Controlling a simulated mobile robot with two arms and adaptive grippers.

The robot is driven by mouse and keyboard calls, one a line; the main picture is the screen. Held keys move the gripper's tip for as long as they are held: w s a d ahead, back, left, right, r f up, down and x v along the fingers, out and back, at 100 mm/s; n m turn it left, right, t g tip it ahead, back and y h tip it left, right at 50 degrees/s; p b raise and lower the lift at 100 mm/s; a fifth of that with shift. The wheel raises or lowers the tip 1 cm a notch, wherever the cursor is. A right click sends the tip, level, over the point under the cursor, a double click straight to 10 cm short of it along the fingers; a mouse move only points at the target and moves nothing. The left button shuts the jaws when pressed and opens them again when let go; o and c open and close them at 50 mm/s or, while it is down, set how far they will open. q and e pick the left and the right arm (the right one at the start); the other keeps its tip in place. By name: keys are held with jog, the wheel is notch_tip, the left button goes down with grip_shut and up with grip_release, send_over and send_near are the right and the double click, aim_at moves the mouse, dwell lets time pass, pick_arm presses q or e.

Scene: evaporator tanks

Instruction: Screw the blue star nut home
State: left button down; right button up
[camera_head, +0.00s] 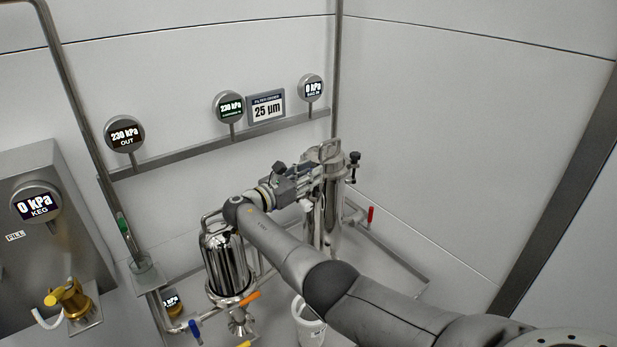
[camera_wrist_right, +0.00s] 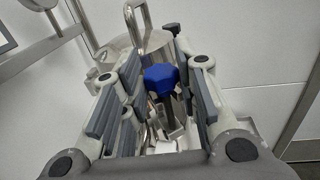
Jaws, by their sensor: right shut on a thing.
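The blue star nut (camera_wrist_right: 161,78) shows in the right wrist view, between the two fingers of my right gripper (camera_wrist_right: 163,88). The gripper is shut on it. A threaded rod and bright metal parts show below and behind the nut, partly hidden by the fingers. In the head view my right gripper (camera_head: 312,176) is at the upper part of the rear steel filter housing (camera_head: 333,195); the nut is hidden there. The housing's lid handle (camera_wrist_right: 137,22) stands just beyond the nut in the wrist view. My left gripper is not in view.
A second steel vessel (camera_head: 225,262) stands left of my right arm, with an orange-handled valve (camera_head: 250,298) below. A white bucket (camera_head: 308,322) is under the arm. A red valve handle (camera_head: 370,215) is right of the housing. Gauges and a "25 µm" sign (camera_head: 267,107) line the wall rail.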

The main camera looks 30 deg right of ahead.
jog(key=shift+r, duration=0.1)
jog(key=o, duration=1)
notch_tip(320, 180, up, 10)
jog(key=shift+d+f, duration=0.1)
